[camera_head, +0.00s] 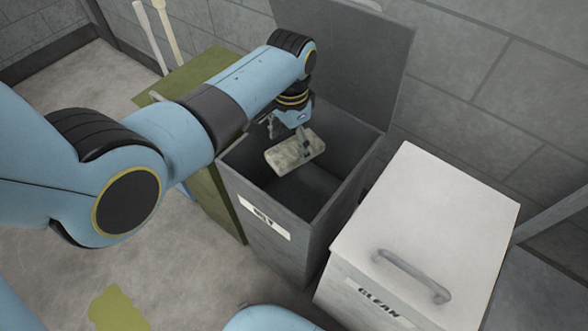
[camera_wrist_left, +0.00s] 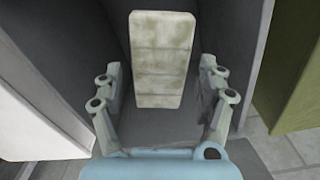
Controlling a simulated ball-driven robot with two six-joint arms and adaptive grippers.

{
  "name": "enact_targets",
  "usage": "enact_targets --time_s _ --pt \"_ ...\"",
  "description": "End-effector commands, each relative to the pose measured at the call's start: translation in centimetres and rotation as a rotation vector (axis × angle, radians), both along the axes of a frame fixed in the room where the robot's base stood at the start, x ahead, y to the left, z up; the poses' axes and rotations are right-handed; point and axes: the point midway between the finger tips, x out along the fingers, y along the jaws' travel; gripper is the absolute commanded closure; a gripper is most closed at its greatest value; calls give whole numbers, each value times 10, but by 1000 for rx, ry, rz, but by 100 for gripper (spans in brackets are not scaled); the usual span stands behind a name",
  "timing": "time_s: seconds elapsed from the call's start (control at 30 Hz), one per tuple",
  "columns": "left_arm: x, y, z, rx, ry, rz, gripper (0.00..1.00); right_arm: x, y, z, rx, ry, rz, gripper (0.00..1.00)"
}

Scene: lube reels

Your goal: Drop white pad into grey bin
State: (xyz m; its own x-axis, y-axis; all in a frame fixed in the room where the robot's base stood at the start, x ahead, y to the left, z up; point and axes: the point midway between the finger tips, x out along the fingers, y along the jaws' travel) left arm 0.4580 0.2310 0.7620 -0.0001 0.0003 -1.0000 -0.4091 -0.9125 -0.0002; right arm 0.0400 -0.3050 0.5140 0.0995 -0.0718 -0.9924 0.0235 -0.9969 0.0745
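The white pad (camera_head: 295,152), off-white with grey-brown stains, is inside the opening of the grey bin (camera_head: 262,243), below the rim in the head view. It also shows in the left wrist view (camera_wrist_left: 162,60). My left gripper (camera_head: 288,141) reaches down into the bin just above the pad. In the left wrist view its two fingers (camera_wrist_left: 160,78) stand apart, with a gap on each side of the pad. I cannot tell whether the pad rests on anything; the bin floor is partly hidden. My right gripper is not in view.
The grey bin's lid (camera_head: 350,55) stands open against the wall. A white box labelled CLEAN (camera_head: 430,225), with a closed lid and handle, stands to the right. An olive-green container (camera_head: 212,192) stands to the left. Two pale poles (camera_head: 150,35) lean behind.

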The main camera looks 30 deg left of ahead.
Motion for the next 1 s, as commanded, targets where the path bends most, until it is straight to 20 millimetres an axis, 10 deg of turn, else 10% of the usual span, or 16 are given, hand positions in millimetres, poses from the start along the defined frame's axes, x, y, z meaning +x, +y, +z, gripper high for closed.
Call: enact_targets --time_s 0.47,1.0 --pt "0 0 5 0 -1 0 8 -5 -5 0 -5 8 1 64" --pt "1 0 107 0 -2 0 8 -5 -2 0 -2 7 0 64"
